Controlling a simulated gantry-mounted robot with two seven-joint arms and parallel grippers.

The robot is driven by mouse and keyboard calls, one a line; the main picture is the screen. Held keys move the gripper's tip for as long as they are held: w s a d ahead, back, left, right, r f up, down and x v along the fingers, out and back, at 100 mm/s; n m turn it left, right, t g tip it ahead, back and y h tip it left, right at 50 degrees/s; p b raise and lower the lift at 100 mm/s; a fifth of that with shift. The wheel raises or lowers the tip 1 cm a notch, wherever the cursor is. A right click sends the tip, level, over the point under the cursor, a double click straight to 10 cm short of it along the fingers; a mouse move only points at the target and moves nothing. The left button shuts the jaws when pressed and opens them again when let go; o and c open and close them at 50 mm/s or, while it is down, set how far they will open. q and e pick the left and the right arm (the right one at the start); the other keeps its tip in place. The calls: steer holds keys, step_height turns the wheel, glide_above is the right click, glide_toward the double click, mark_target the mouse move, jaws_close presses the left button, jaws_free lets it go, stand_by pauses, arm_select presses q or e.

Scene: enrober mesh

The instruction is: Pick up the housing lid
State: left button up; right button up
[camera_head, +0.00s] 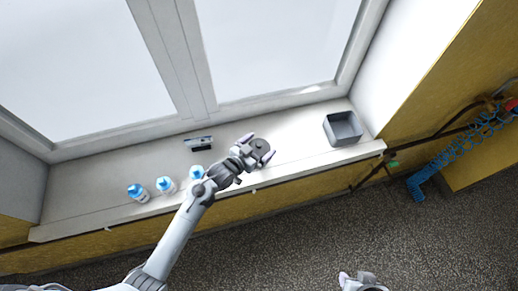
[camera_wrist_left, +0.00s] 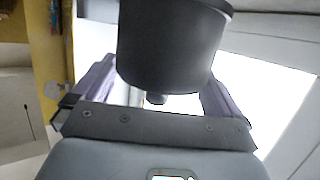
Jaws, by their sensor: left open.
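A dark grey round, cup-shaped piece, which looks like the housing lid (camera_head: 261,146), is at my left gripper on the white window sill. It also fills the upper middle of the left wrist view (camera_wrist_left: 172,45), with a small knob (camera_wrist_left: 156,98) on its near side. My left gripper (camera_head: 259,149) is open, with one pale purple finger on each side of the lid. Whether the fingers touch it cannot be told. The gripper also shows in the left wrist view (camera_wrist_left: 160,92). My right gripper (camera_head: 363,281) shows only partly at the bottom edge, away from the sill.
Several blue-capped white bottles (camera_head: 138,192) stand on the sill left of my left gripper. A small dark-and-grey device (camera_head: 200,143) lies behind them near the window frame. An open grey bin (camera_head: 342,128) sits at the sill's right end.

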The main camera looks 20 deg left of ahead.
arm_select(q)
steer(key=c, duration=0.7)
steer(key=shift+o, duration=0.2)
